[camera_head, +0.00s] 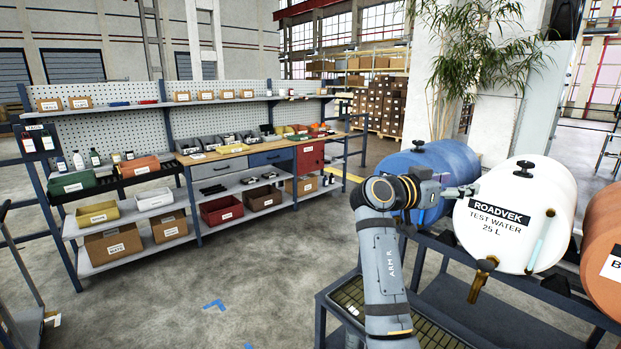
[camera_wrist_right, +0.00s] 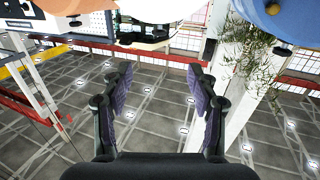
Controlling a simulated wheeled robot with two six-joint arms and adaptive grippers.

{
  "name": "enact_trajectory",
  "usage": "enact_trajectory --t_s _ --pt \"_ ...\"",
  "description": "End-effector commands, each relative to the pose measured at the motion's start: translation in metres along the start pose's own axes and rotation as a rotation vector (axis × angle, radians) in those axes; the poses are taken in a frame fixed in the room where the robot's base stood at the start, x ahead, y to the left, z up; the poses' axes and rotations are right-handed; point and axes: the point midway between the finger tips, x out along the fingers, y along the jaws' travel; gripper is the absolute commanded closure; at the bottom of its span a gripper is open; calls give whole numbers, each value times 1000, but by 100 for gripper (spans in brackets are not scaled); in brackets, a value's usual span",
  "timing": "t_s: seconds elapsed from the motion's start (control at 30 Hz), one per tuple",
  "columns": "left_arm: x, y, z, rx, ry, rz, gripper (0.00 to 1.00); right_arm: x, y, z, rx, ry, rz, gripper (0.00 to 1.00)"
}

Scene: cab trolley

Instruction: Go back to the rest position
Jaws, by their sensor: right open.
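My right gripper (camera_head: 468,190) is in front of the blue drum (camera_head: 440,155) and at the left edge of the white drum (camera_head: 520,200), which is labelled "ROADVEK TEST WATER 25 L". In the right wrist view my right gripper (camera_wrist_right: 160,85) has its two fingers apart with nothing between them. Whether a fingertip touches the white drum cannot be told. My left gripper is in neither view.
A dark blue rack (camera_head: 420,240) carries the blue, white and orange (camera_head: 603,235) drums. A brass tap (camera_head: 482,278) sticks out below the white drum. A shelf bench (camera_head: 225,165) with bins and boxes stands at the left.

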Motion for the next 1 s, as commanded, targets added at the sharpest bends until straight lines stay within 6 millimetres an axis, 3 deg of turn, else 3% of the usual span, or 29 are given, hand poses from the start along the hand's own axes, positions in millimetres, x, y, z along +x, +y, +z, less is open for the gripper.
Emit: enact_trajectory --t_s 0.17,0.37,0.47,0.63,0.7,0.8,0.9,1.0 --pt "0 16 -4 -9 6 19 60 10 4 40 -44 -66 -24 41" --pt "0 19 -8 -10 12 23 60 20 15 107 -117 -175 -69 41" --pt "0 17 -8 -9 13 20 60 24 25 149 -168 -244 -105 41" --pt "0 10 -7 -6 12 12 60 20 60 249 -297 -409 -210 41" --pt "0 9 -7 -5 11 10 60 9 86 300 -377 -501 -286 41" --pt "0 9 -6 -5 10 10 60 -18 125 360 -490 -622 -417 41" --pt "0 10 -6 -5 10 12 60 -46 156 396 -577 -709 -534 41" --pt "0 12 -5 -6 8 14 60 -72 182 419 -645 -775 -635 41"
